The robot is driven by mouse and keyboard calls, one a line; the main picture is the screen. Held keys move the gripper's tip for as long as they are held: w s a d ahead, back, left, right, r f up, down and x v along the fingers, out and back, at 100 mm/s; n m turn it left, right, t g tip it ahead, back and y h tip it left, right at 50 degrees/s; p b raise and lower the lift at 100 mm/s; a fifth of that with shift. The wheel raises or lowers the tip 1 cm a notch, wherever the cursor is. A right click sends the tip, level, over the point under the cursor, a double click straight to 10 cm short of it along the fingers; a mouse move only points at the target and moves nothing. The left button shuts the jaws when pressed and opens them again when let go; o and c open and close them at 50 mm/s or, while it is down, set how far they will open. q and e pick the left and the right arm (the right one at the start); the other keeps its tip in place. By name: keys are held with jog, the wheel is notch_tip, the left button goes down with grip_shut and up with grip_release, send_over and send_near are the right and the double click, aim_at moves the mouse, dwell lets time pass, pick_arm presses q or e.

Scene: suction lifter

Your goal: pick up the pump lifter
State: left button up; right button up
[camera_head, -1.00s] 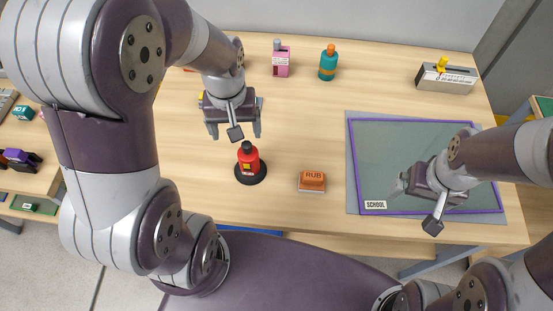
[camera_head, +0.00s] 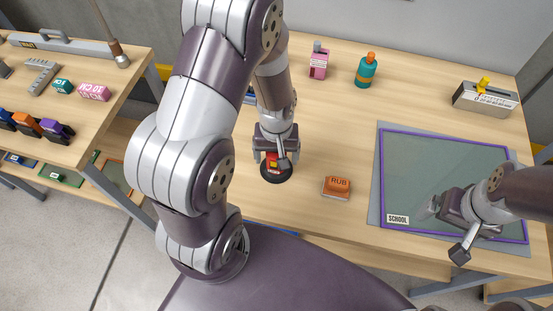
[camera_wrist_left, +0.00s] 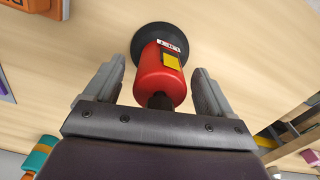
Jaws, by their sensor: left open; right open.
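The pump lifter has a red body (camera_wrist_left: 160,80) and a wide black suction foot (camera_head: 276,175), and stands on the wooden table. In the head view my left gripper (camera_head: 276,153) is directly above it and hides its upper part. In the left wrist view the open jaws (camera_wrist_left: 160,72) have one finger on each side of the red body, with gaps visible and no clear contact. The lifter's black neck points toward the palm. My right gripper (camera_head: 433,206) is open over the framed green board, away from the lifter.
An orange RUB block (camera_head: 337,187) is right of the lifter. The green board (camera_head: 440,150) fills the table's right side. A teal bottle (camera_head: 366,72), a pink bottle (camera_head: 319,64) and a grey box (camera_head: 485,98) stand at the back. A side table (camera_head: 115,60) is at left.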

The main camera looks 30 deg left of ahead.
pick_arm(q)
jog(key=shift+r, duration=0.1)
jog(key=c, duration=1.2)
